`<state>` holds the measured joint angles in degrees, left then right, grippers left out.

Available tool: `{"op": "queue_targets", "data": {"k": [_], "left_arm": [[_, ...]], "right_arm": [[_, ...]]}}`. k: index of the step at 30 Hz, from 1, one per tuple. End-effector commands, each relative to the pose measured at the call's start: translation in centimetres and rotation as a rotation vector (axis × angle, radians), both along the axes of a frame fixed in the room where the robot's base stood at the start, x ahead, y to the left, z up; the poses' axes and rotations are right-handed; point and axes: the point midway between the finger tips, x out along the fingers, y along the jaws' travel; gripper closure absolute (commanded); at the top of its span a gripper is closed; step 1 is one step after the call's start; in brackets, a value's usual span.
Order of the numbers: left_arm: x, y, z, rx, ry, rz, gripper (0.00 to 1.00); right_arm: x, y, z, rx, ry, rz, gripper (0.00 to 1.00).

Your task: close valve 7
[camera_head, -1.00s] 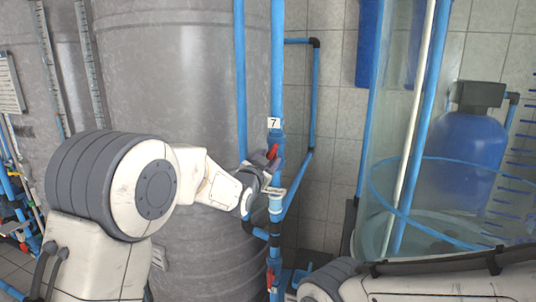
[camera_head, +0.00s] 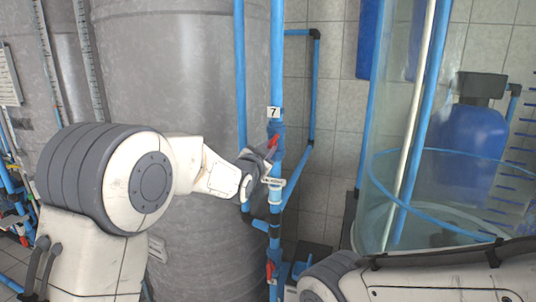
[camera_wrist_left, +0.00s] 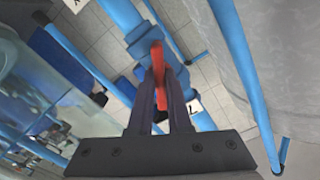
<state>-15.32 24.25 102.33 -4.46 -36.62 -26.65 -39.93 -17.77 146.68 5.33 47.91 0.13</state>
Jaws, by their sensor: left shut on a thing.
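Valve 7 is on the upright blue pipe (camera_head: 277,60), just below a white label marked 7 (camera_head: 274,112). Its red handle (camera_head: 273,142) sticks out at a slant toward the upper right in the head view. My left gripper (camera_head: 264,156) is at this valve, its fingers closed around the handle. In the left wrist view the red handle (camera_wrist_left: 158,70) stands between the two dark fingers (camera_wrist_left: 160,95), with the blue valve body behind it. The fingers hide part of the handle. My right arm shows at the lower right, but its gripper is out of view.
A large grey tank (camera_head: 180,70) stands close behind my left arm. Another red valve handle (camera_head: 270,271) is lower on the same pipe line. A clear tank (camera_head: 440,195) stands to the right, with a blue vessel (camera_head: 470,145) behind it. Other blue pipes run close by.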

Motion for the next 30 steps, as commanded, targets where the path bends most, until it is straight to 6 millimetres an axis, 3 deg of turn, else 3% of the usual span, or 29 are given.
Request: {"op": "queue_targets", "data": {"k": [1, 18, 30], "left_arm": [[0.0, 0.0, -0.5, 0.029, -0.013, 0.0, 1.0], [0.0, 0.0, -0.7, 0.523, -0.174, 0.0, 1.0], [0.0, 0.0, -0.5, 0.838, -0.273, -0.001, 1.0]], "right_arm": [[0.0, 0.0, -1.3, 0.0, 0.0, 0.0, 0.5], [0.0, 0.0, -10.3, 0.0, 0.0, 0.003, 0.5], [0.0, 0.0, -14.8, 0.0, 0.0, 0.003, 0.5]]}}
